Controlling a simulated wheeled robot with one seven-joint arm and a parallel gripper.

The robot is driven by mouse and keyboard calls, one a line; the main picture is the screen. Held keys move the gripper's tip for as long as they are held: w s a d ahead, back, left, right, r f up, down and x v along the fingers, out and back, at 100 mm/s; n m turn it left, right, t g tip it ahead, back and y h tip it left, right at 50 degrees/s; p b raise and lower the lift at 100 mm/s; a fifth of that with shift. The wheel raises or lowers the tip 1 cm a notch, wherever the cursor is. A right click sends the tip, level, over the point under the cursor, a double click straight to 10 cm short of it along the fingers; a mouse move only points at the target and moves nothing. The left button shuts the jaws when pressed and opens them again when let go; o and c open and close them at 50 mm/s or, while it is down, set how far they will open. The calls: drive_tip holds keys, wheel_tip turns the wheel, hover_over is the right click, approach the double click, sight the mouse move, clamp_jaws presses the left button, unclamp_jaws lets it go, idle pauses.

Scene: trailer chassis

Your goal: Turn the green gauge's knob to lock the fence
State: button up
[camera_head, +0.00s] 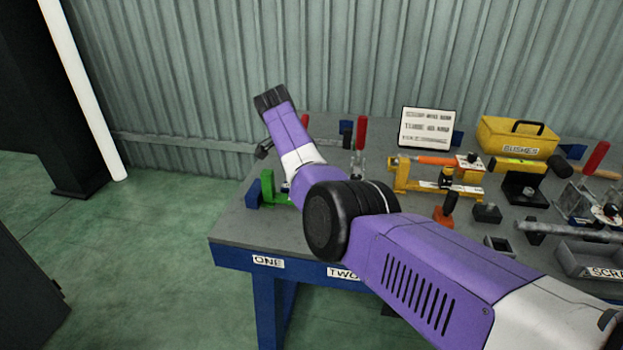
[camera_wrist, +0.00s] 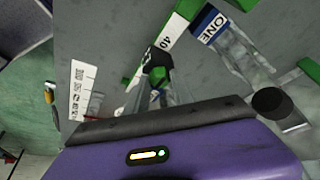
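The green gauge (camera_head: 268,187) stands at the table's near left corner in the head view, partly hidden behind my arm. In the wrist view its green body (camera_wrist: 185,12) carries a white scale marked 40. A black knob-like piece (camera_wrist: 158,62) sits beside the scale, and a round black piece (camera_wrist: 271,102) lies further right. I cannot tell which is the lock knob. My gripper (camera_head: 264,149) is above the table's left end, mostly hidden by my arm in the head view. Only its housing shows clearly in the wrist view; its fingers cannot be made out reliably.
The table (camera_head: 228,240) has labels ONE and TWO on its front edge. A yellow-orange gauge (camera_head: 400,175), a white sign (camera_head: 428,128), a yellow box (camera_head: 500,142) and a grey tray (camera_head: 590,260) occupy the middle and right.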

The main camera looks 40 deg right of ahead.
drive_tip(key=o, duration=0.4)
drive_tip(key=shift+c, duration=0.2)
drive_tip(key=shift+r, duration=0.1)
drive_tip(key=v, duration=0.7)
drive_tip(key=shift+a+r, duration=0.2)
drive_tip(key=shift+r, duration=0.05)
